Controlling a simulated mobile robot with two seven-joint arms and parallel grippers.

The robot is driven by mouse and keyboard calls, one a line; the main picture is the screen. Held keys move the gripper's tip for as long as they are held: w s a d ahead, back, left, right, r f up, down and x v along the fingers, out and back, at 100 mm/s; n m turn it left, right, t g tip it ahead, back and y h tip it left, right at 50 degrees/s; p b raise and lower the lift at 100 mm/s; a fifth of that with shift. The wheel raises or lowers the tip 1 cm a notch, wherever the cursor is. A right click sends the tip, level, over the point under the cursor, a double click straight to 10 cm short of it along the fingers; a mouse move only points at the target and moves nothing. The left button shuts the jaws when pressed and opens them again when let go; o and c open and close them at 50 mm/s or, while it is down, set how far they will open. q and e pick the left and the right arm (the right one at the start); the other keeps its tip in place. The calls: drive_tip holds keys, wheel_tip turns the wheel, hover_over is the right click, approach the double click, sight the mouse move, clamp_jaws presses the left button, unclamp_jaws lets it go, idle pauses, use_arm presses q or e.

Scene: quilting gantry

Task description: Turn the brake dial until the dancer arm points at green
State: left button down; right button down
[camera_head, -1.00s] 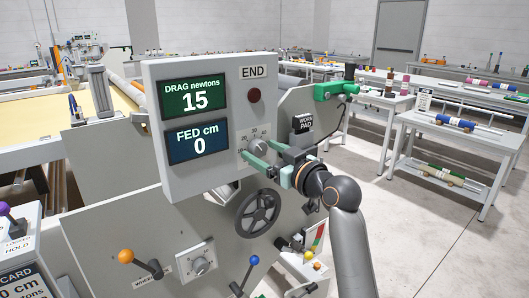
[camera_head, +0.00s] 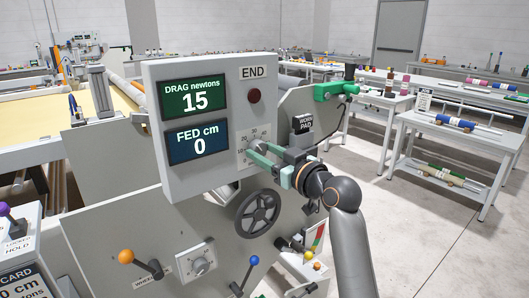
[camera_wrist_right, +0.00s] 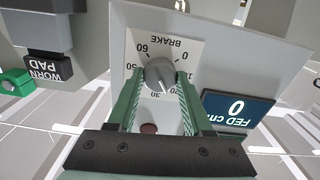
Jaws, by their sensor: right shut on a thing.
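The brake dial is a grey knob (camera_wrist_right: 160,74) on a white numbered plate marked BRAKE (camera_wrist_right: 182,48), seen in the right wrist view. My right gripper (camera_wrist_right: 158,88) has its green fingers on either side of the knob and is shut on it. In the head view the right gripper (camera_head: 254,158) hides the knob, and only the top of the dial plate (camera_head: 258,133) shows. A small scale plate (camera_head: 316,235) with green and red bands stands low, right of the handwheel. I cannot tell where the dancer arm points. My left gripper is not in view.
The grey panel (camera_head: 163,78) reads DRAG 15 newtons and FED 0 cm, with a dark red button (camera_head: 254,96) under END. Below are a handwheel (camera_head: 257,213), an orange-knobbed lever (camera_head: 126,257) and a blue-knobbed lever (camera_head: 254,260). A WORN PAD box (camera_head: 304,124) is close above my right gripper.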

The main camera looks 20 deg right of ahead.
drive_tip(key=shift+r+m+p, duration=0.15)
drive_tip(key=shift+m+p, duration=0.15)
drive_tip(key=shift+p, duration=0.2)
drive_tip(key=shift+m+p, duration=0.3)
drive_tip(key=shift+p, duration=0.15)
drive_tip(key=m+p, duration=0.2)
drive_tip(key=p, duration=0.1)
drive_tip(key=shift+m, duration=0.4)
drive_tip(key=shift+m+p, duration=0.9)
drive_tip(key=shift+p, duration=0.25)
use_arm(q)
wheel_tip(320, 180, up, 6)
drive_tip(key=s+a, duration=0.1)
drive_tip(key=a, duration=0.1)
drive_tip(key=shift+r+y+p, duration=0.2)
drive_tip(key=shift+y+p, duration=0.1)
drive_tip(key=shift+p, duration=0.1)
use_arm(e)
drive_tip(key=shift+m, duration=0.5)
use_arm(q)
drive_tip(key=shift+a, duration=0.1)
use_arm(e)
drive_tip(key=shift+c, duration=1.5)
unclamp_jaws()
